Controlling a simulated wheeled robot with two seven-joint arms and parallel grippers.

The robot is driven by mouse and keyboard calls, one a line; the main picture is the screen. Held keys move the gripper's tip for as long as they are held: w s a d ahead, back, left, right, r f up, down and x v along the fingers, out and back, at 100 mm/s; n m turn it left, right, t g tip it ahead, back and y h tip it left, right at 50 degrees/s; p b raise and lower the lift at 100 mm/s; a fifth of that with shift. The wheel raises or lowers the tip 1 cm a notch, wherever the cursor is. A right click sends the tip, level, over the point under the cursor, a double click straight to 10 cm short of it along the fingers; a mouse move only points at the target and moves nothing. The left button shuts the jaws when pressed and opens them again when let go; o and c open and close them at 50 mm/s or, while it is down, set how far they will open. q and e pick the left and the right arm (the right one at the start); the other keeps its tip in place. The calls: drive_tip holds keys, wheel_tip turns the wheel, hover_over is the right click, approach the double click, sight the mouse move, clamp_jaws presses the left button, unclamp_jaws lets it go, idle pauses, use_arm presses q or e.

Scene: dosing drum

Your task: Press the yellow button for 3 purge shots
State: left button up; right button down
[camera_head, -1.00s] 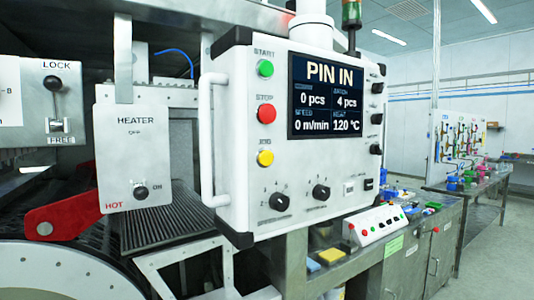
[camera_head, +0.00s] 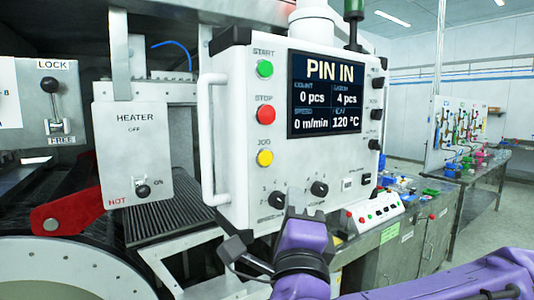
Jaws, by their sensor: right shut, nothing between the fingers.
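A yellow button (camera_head: 265,158) labelled JOG sits on the front of the white control panel (camera_head: 227,75), below the green START button (camera_head: 264,69) and the red STOP button (camera_head: 266,115). The panel's screen (camera_head: 326,95) reads PIN IN, 0 pcs, 4 pcs, 0 m/min and 120 °C. My right gripper (camera_head: 262,243), on a purple arm, is in front of the panel's lower edge, below the yellow button and apart from it. It is shut and empty. My left gripper does not show.
A white handle (camera_head: 207,140) stands out at the panel's left side. Two knobs (camera_head: 319,188) are low on the panel. A heater box (camera_head: 135,150) with a switch is to the left. A small box with coloured buttons (camera_head: 372,215) stands on the bench at right.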

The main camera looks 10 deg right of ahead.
sight(265, 158)
drive_tip(key=r, duration=0.1)
drive_tip(key=s+d+r+m+h, duration=0.1)
drive_tip(key=r, duration=0.1)
drive_tip(key=s+r+m, duration=0.1)
drive_tip(key=shift+d+r+h, duration=0.25)
drive_tip(key=shift+d+h, duration=0.05)
drive_tip(key=shift+d, duration=0.05)
drive_tip(key=shift+w+a+p, duration=0.55)
drive_tip(key=shift+w+p, duration=0.15)
drive_tip(key=shift+w, duration=0.7)
drive_tip(key=shift+w+a+p, duration=0.5)
drive_tip(key=shift+w+p, duration=0.15)
drive_tip(key=shift+w, duration=0.7)
drive_tip(key=shift+w+a+p, duration=0.55)
drive_tip(key=shift+w+p, duration=0.15)
drive_tip(key=shift+w, duration=0.7)
drive_tip(key=shift+w+a, duration=0.1)
drive_tip(key=shift+w, duration=0.25)
